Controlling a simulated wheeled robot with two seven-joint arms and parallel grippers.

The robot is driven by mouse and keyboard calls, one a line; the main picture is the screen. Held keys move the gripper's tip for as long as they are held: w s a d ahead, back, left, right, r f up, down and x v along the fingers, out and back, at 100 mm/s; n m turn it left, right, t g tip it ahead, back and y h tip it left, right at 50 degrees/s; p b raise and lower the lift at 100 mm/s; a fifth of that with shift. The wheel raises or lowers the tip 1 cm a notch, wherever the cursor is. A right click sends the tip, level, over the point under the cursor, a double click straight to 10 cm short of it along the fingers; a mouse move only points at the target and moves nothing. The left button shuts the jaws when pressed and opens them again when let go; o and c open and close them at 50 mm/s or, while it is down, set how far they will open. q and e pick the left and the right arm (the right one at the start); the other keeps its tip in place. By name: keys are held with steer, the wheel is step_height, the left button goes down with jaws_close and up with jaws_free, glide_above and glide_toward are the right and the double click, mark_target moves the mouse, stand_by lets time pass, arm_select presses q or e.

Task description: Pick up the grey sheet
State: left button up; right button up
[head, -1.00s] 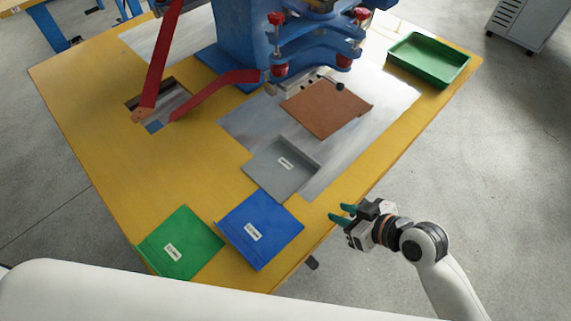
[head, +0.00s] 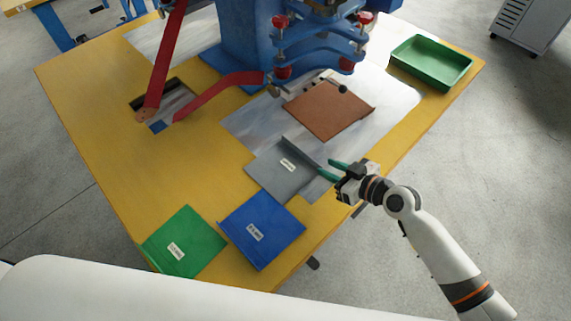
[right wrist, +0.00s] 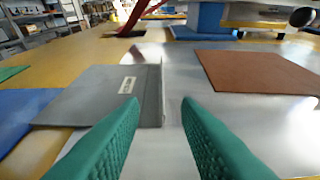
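The grey sheet (head: 281,168) lies on the table, partly on the metal plate, with a white label on top and a raised lip along its right edge. It also shows in the right wrist view (right wrist: 100,92), ahead and to the left, with the lip upright. My right gripper (head: 331,170) is open and empty at the sheet's right edge. In the right wrist view its green fingers (right wrist: 160,115) are apart, with the left fingertip close to the lip; I cannot tell if it touches. My left gripper is not in view.
A blue sheet (head: 262,230) and a green sheet (head: 183,242) lie in front of the grey one. A brown sheet (head: 329,109) lies behind it on the metal plate (head: 385,105). The blue machine (head: 250,45) with red arms stands at the back. A green tray (head: 430,62) sits back right.

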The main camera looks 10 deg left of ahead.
mark_target(315, 161)
steer(key=x, duration=0.5)
steer(key=shift+w+p, duration=0.25)
steer(key=shift+p, duration=0.05)
jaws_close()
